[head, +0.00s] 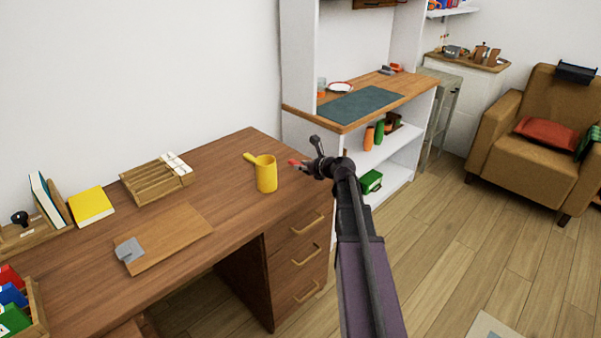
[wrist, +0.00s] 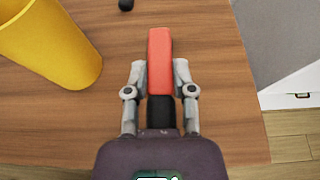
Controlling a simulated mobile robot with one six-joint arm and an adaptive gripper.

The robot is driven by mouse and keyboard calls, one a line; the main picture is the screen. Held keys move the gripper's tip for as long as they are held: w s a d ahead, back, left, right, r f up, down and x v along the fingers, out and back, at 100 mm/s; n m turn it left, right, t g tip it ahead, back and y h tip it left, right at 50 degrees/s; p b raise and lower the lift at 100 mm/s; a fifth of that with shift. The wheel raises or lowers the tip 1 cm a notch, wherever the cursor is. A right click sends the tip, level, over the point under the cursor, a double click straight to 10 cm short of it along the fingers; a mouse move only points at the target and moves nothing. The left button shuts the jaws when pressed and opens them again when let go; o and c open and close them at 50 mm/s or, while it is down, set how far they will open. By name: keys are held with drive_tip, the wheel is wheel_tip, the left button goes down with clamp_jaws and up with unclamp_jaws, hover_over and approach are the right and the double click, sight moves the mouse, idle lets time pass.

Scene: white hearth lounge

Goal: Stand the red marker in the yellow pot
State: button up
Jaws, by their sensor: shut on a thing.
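The yellow pot (head: 266,174) stands upright on the brown desk near its right end. A yellow piece, perhaps its handle, juts out at its upper left. In the wrist view the pot (wrist: 52,40) is at the upper left, apart from my gripper. My gripper (wrist: 160,78) is shut on the red marker (wrist: 159,50), with one finger on each side. The marker has a red body and a black end towards my wrist. In the head view my gripper (head: 305,164) is just right of the pot, and a small red part of the marker (head: 293,162) shows.
The desk (head: 225,165) also bears a wooden rack (head: 155,182), a yellow book (head: 91,205) and a board (head: 170,240) with a grey item. A white shelf unit (head: 390,175) stands behind to the right. In the wrist view a small dark object (wrist: 126,4) lies at the top.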

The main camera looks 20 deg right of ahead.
drive_tip(key=shift+w+d+f, duration=0.1)
drive_tip(key=shift+w+d, duration=0.05)
drive_tip(key=shift+w, duration=0.45)
drive_tip(key=shift+w+d+f, duration=0.1)
drive_tip(key=shift+w+d, duration=0.05)
drive_tip(key=shift+w, duration=0.45)
drive_tip(key=shift+f+b, duration=1.7)
drive_tip(key=shift+b, duration=0.15)
drive_tip(key=shift+f, duration=0.2)
drive_tip(key=o, duration=0.8)
drive_tip(key=shift+o, duration=0.2)
drive_tip(key=shift+r, duration=0.1)
drive_tip(key=shift+r, duration=0.1)
